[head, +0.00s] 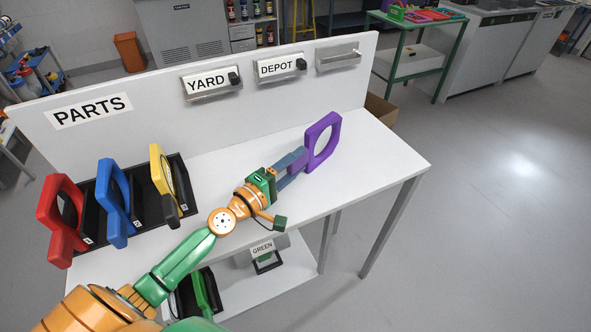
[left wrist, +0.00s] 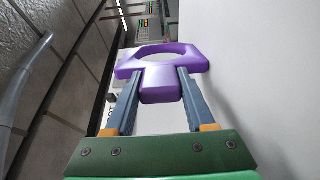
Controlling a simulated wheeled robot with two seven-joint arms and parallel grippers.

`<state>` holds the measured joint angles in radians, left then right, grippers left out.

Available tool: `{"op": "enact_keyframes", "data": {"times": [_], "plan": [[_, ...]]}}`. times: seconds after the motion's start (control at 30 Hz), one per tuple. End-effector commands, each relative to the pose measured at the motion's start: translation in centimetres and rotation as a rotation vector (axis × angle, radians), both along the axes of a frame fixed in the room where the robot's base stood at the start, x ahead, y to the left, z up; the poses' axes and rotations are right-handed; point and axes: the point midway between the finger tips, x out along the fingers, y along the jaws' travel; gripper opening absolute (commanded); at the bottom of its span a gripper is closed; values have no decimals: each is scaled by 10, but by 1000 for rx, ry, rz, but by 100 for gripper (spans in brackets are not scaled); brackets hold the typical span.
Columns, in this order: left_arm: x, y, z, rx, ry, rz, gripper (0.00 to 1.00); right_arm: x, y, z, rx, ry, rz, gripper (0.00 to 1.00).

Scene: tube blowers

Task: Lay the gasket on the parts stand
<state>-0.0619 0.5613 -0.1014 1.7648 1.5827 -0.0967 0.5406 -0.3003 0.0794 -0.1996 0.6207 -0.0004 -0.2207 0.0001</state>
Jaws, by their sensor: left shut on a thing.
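The gasket is a purple ring-like frame (head: 312,148) with a tab. My left gripper (head: 299,161) is shut on its tab and holds it over the right part of the white table. In the left wrist view the purple gasket (left wrist: 163,64) sits between the two fingers (left wrist: 160,88). The parts stand (head: 142,206) is the black rack at the table's left, under the PARTS sign (head: 91,110). It holds a red gasket (head: 61,215), a blue one (head: 113,200) and a yellow one (head: 163,180) leaning upright. My right gripper is not in view.
The white table (head: 390,172) is bare at right. A back panel (head: 150,135) carries YARD (head: 206,83) and DEPOT (head: 280,67) labels and an empty holder (head: 338,56). A lower shelf (head: 292,283) holds a green piece (head: 207,292) and a GREEN label (head: 262,248).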

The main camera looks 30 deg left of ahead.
Motion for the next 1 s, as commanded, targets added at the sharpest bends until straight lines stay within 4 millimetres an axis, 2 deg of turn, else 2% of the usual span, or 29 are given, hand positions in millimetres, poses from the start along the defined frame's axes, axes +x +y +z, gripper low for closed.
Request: {"op": "enact_keyframes", "data": {"times": [0.17, 0.2, 0.3, 0.67, 0.83, 1.0], "plan": [[0, 0, -2, 0, -1, 0, 0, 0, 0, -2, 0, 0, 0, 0], [0, 0, -1, 1, 0, 0, 63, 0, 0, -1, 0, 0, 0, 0], [0, 0, 0, 0, 0, 0, 84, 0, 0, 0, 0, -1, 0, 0], [-4, 1, 1, 0, 1, 1, 84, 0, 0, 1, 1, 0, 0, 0], [-33, 8, -2, 2, 4, -2, 84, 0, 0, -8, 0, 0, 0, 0], [-67, 18, -6, 1, 3, 0, 84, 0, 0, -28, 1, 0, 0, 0]]}}
